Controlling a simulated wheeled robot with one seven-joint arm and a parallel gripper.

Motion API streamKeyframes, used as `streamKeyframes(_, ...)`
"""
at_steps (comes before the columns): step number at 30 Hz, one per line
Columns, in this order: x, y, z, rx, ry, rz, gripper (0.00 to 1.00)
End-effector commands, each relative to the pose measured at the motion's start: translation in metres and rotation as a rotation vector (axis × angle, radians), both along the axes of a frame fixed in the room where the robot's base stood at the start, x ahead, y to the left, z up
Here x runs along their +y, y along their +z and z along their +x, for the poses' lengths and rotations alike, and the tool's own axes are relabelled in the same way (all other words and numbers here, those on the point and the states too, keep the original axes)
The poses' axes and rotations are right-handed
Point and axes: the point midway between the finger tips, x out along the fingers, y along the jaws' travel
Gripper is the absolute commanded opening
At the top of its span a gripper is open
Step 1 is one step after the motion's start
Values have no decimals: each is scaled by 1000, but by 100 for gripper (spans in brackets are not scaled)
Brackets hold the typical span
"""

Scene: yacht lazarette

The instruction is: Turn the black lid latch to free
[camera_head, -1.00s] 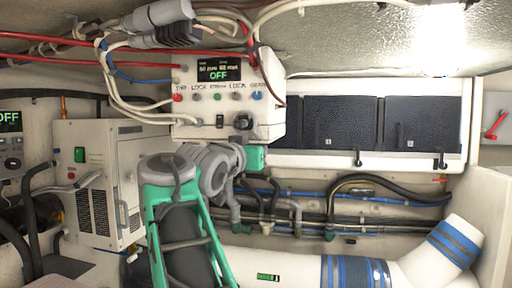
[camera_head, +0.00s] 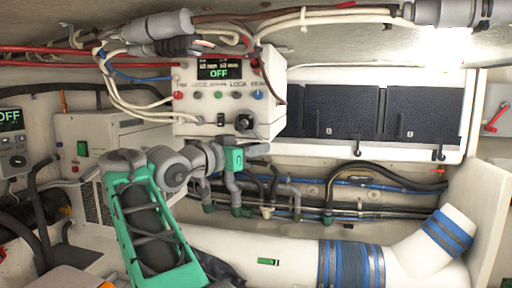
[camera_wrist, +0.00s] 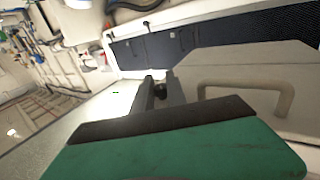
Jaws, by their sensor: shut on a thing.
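My gripper (camera_wrist: 160,82) shows in the wrist view with its two dark fingers close together around a small dark piece (camera_wrist: 160,90), which looks like a black latch; the fingers hide most of it. In the head view my gripper (camera_head: 262,149) has its green body below the control box, fingers pointing right, near the lower left of the dark panels. What it holds is not clear there. Two small black latches, one in the middle (camera_head: 357,150) and one at the right (camera_head: 440,153), hang on the white strip under the dark panels. Whether any is turned cannot be told.
The control box (camera_head: 205,122) with a display reading OFF is just above my gripper. Hoses and pipes (camera_head: 330,208) run below it. A large white duct (camera_head: 295,250) crosses the bottom. A pale box with a loop handle (camera_wrist: 245,85) is at right in the wrist view.

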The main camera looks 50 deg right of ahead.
Motion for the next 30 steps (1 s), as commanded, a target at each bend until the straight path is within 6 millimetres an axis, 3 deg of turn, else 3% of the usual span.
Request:
streamKeyframes(4, 0, 3, -1, -3, 1, -4, 0)
streamKeyframes(5, 0, 3, -1, -3, 1, -4, 19)
streamKeyframes(12, 0, 2, 0, -2, 1, -2, 39)
streamKeyframes(24, 0, 0, -1, -2, 8, -1, 39)
streamKeyframes(30, 0, -8, -4, -7, 127, -3, 39)
